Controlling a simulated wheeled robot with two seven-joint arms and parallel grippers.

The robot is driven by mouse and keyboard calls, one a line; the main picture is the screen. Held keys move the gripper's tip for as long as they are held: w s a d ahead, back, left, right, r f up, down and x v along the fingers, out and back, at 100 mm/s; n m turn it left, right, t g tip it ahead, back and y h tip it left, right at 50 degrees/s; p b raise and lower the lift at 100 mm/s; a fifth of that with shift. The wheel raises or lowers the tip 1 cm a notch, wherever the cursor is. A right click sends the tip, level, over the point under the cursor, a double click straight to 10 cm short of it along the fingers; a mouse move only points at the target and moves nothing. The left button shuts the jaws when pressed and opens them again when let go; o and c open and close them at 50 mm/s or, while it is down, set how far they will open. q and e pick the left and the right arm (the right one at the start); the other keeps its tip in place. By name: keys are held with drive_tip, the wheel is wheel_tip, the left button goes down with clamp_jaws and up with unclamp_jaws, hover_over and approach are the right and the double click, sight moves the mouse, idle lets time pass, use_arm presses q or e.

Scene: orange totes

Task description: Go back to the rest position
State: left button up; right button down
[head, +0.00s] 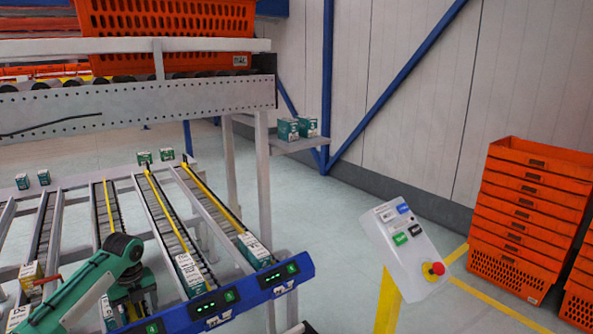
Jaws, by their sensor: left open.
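My left arm, green and dark grey, comes in from the lower left, and its gripper (131,300) hangs at the front of the sloped roller lanes. The left gripper is open. Its fingertips are low, in front of a green and white carton, and partly hard to make out. I cannot tell whether they touch the carton. My right gripper is not in view.
The lanes hold green-white cartons (190,274) behind a blue front rail (235,295). An orange tote (170,30) sits on the upper conveyor. A control panel (405,245) and stacked orange totes (528,215) stand at right.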

use_arm(q)
drive_tip(key=s+d+f+n+t+h, duration=0.1)
drive_tip(key=s+d+f+n, duration=0.3)
drive_tip(key=s+d+f, duration=0.55)
drive_tip(key=s+d+f+n, duration=0.4)
drive_tip(key=s+d+f, duration=0.25)
drive_tip(key=d, duration=0.55)
drive_tip(key=s+d+r+n+t, duration=0.1)
drive_tip(key=s+r+n, duration=0.2)
drive_tip(key=s+n, duration=0.65)
drive_tip(key=s+d+r+n+t, duration=0.1)
drive_tip(key=s+r+n+t, duration=0.1)
drive_tip(key=s+n, duration=0.75)
wheel_tip(320, 180, down, 28)
drive_tip(key=s+r+m+g, duration=0.1)
drive_tip(key=s+m+g, duration=0.1)
drive_tip(key=m, duration=0.1)
drive_tip(key=s+a+f+g+p, duration=0.1)
drive_tip(key=s+a+f, duration=0.2)
drive_tip(key=s+f, duration=1.7)
drive_tip(key=shift+f+p, duration=0.35)
drive_tip(key=shift+f, duration=0.55)
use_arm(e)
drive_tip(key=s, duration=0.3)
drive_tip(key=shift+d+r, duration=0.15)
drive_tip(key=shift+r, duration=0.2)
